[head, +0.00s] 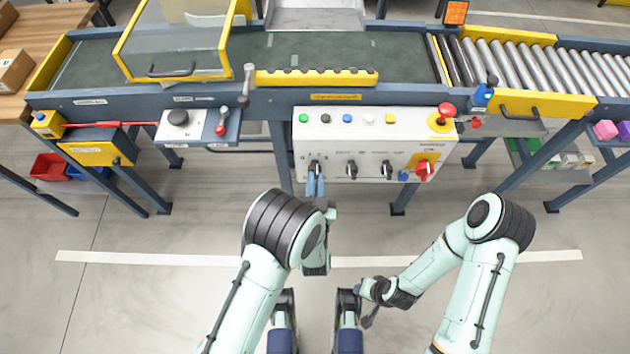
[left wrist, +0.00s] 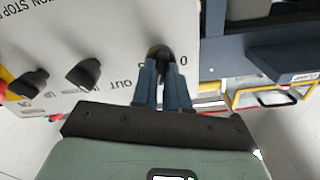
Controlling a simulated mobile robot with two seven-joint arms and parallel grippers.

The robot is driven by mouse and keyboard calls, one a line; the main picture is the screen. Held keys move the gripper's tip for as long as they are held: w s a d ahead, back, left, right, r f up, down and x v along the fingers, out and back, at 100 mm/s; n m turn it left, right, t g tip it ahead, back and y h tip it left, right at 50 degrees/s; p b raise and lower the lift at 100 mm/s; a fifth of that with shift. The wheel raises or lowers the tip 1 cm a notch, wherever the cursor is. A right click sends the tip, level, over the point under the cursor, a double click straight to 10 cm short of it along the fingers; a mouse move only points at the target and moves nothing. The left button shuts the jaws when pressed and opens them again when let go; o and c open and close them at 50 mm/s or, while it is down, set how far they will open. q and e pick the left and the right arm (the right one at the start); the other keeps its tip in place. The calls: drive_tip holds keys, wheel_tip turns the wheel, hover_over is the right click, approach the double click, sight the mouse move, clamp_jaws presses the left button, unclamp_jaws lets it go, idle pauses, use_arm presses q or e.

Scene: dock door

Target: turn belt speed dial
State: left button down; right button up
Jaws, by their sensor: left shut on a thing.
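The white control panel (head: 330,142) hangs on the front of the conveyor. It has a lower row of black dials: a left dial (head: 315,164), a middle dial (head: 351,169) and a right dial (head: 387,170). My left gripper (head: 316,181) is shut on the left dial, which also shows in the left wrist view (left wrist: 160,52) between the two blue-grey fingers (left wrist: 163,86). The fingers hide part of the dial and its scale. The dial labels are too small to read surely. My right gripper (head: 371,316) hangs low, away from the panel; its jaws are unclear.
Coloured buttons (head: 347,118) line the panel top. A red mushroom button (head: 444,112) and a red rotary switch (head: 424,168) sit at its right. The floor in front is clear.

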use_arm(q)
drive_tip(key=shift+f, duration=0.1)
drive_tip(key=c, duration=1.1)
unclamp_jaws()
drive_tip(key=shift+c, duration=0.2)
drive_tip(key=shift+s, duration=0.1)
